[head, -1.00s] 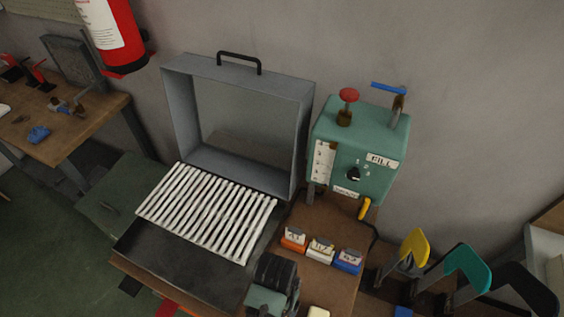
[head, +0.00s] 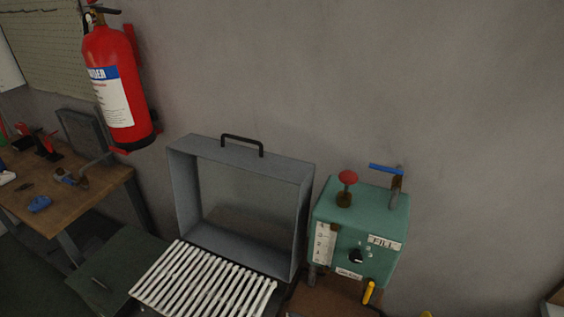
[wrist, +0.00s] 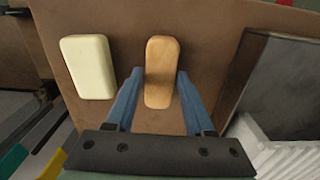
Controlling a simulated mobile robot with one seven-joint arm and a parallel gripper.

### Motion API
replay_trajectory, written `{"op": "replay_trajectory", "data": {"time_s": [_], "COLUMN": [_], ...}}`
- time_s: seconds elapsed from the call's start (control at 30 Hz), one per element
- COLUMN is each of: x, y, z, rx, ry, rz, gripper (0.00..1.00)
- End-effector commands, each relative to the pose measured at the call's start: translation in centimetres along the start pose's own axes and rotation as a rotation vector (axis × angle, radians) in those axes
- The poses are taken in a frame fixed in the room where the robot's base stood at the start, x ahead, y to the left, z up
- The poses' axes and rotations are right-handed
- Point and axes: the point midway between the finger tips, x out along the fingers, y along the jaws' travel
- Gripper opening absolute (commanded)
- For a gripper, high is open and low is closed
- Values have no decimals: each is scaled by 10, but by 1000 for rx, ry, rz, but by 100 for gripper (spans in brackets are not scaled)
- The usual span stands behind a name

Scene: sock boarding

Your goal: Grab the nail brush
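In the wrist view, a tan, wood-coloured oblong block with rounded ends, which looks like the nail brush (wrist: 161,64), lies on the brown worktop (wrist: 110,20). Any bristles are hidden. My gripper (wrist: 158,82) has two blue fingers standing apart, one on each side of the brush's near part. A narrow gap shows beside each finger, so it looks open and not closed on the brush. The brush's far end reaches beyond the fingertips. My gripper and the brush are out of the head view.
A cream bar (wrist: 88,67) lies left of the brush. A dark tray (wrist: 285,80) and white slats (wrist: 265,145) are to the right. The head view shows a grey open-fronted box (head: 180,200), white slats (head: 205,283), a green machine (head: 335,220) and a fire extinguisher (head: 115,85).

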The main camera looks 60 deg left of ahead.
Motion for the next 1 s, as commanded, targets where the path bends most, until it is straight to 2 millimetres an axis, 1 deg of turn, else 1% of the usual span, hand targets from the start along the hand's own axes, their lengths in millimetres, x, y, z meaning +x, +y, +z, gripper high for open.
{"op": "replay_trajectory", "data": {"time_s": [0.03,0.17,0.2,0.27,0.53,0.67,0.77,1.0], "x": [0,0,0,0,-1,-8,-21,-67], "y": [0,0,0,0,0,0,0,0], "z": [0,0,0,0,0,-1,-1,-1], "rx": [0,0,0,0,0,0,0,0], "ry": [0,0,0,0,0,3,3,4], "rz": [0,0,0,0,0,-1,-1,0], "gripper": [42,19,12,1,0,0,0,0]}}
